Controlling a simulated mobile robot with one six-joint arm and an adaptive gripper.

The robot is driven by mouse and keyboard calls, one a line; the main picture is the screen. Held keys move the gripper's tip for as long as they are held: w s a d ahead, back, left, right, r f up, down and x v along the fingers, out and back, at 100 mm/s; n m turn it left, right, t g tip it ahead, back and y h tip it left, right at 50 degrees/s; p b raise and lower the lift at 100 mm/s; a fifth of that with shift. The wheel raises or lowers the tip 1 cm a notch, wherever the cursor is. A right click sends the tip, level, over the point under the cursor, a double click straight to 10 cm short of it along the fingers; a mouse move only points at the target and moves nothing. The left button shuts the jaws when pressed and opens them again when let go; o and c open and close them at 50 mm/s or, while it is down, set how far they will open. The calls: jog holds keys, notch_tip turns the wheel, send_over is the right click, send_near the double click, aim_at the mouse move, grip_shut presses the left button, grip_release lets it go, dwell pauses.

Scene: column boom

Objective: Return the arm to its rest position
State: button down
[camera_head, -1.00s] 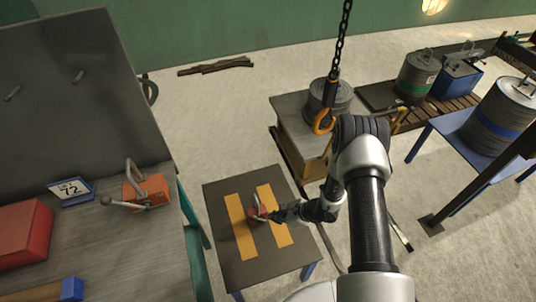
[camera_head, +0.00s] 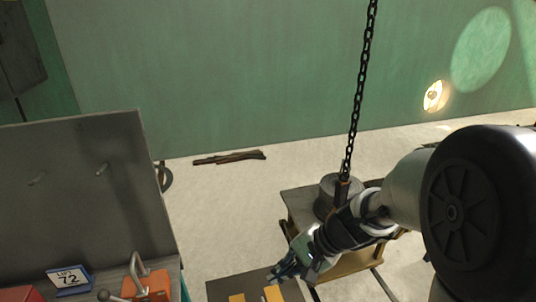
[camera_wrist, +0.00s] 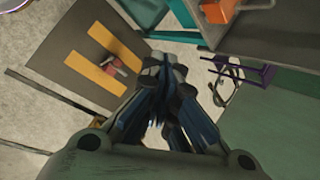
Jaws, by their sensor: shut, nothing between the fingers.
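My gripper (camera_head: 284,272) is above the low table (camera_head: 222,290) with yellow stripes, near its far right corner. In the wrist view my gripper (camera_wrist: 160,118) is shut, with its fingers together and nothing between them. A small red object with a grey part (camera_wrist: 119,65) lies on the striped table (camera_wrist: 60,60), apart from my fingers. My arm is raised and folded, and it fills much of the right side of the head view.
A chain (camera_head: 358,90) hangs in front of a cart (camera_head: 298,205) bearing a grey cylinder (camera_head: 329,190). The workbench at left holds an orange tool (camera_head: 150,286) and a sign reading 72 (camera_head: 69,280). Dark bars (camera_head: 230,157) lie on the open floor near the green wall.

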jog(key=s+d+r+n+t+h, duration=0.1)
jog(key=s+d+r+n+h, duration=0.2)
jog(key=s, duration=0.6)
jog(key=s+d+r+n+t+h, duration=0.2)
jog(key=s+d+r+n+h, duration=0.1)
jog(key=s+d+r, duration=0.5)
jog(key=shift+s+r+n+h, duration=0.4)
jog(key=shift+s+r+n, duration=0.25)
jog(key=shift+n, duration=0.25)
